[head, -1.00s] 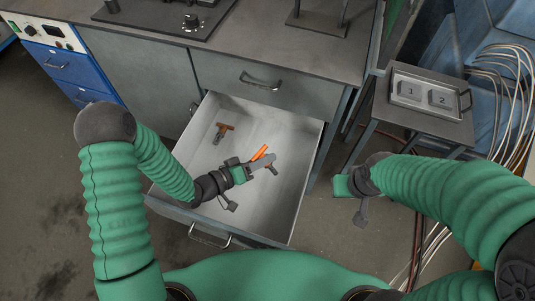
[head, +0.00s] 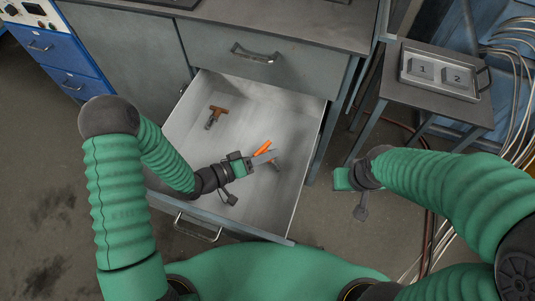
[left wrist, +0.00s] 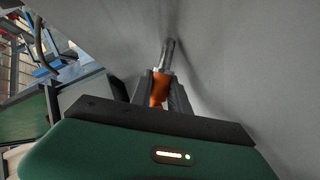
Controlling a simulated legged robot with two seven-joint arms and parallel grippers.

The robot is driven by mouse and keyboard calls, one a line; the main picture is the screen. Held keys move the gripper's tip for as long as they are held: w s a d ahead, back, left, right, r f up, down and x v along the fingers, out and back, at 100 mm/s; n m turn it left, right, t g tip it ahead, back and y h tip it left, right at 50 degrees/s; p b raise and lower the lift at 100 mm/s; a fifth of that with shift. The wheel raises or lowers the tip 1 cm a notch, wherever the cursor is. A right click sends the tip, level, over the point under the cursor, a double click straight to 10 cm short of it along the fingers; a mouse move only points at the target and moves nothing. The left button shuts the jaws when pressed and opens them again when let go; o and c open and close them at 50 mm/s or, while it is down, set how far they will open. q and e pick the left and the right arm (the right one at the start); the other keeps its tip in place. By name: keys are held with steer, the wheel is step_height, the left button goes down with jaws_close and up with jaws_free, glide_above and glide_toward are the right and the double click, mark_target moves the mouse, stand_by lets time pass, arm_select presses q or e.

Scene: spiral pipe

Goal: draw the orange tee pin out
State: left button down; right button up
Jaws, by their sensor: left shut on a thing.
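The orange tee pin (head: 263,147) is in the open drawer (head: 290,190), at the fingers of my left gripper (head: 266,159). In the left wrist view, the gripper (left wrist: 162,92) is shut on the orange part (left wrist: 159,88), and a grey metal shank (left wrist: 167,55) points away from the fingers. The fingers hide part of the pin. Whether the pin touches the drawer floor I cannot tell. A rust-brown tee-shaped pin (head: 215,115) lies apart, farther back and left in the drawer. My right gripper (head: 350,184) is outside the drawer on the right; its jaw state is unclear.
The drawer walls stand around my left gripper. A small side table (head: 435,92) at the right holds a tray (head: 480,88) with plates marked 1 and 2. Cables (head: 515,90) hang at the far right. The drawer's middle and front floor are clear.

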arm_select(q)
steer(key=shift+a, duration=0.2)
arm_select(e)
steer(key=shift+a, duration=0.25)
arm_select(q)
steer(key=c, duration=1.2)
jaws_free()
steer(key=shift+d, duration=0.1)
arm_select(e)
steer(key=shift+d, duration=0.15)
arm_select(q)
steer(key=shift+o, duration=0.2)
